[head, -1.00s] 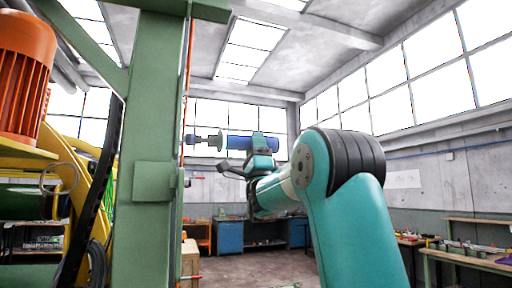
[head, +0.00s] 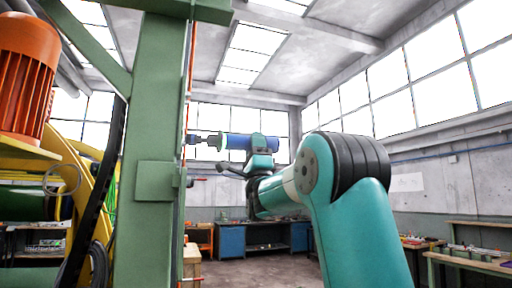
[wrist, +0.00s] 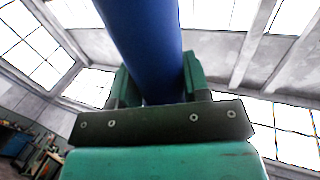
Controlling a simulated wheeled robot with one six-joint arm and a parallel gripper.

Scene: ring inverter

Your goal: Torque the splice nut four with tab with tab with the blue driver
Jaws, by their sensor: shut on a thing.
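My gripper (head: 262,146) is shut on the blue driver (head: 238,142), which lies level and points left in the head view. The driver's grey bit end (head: 198,138) reaches close to the green post's right side; I cannot tell if it touches anything there. In the wrist view the driver's blue body (wrist: 145,45) sits between the two green fingers of my gripper (wrist: 153,88). No splice nut with a tab can be made out in either view.
A green steel post (head: 150,150) stands left of the driver, with a thin red pipe (head: 188,70) along its right edge. An orange motor (head: 25,75) is at the far left. Blue cabinets (head: 231,240) and a bench (head: 470,260) stand farther back.

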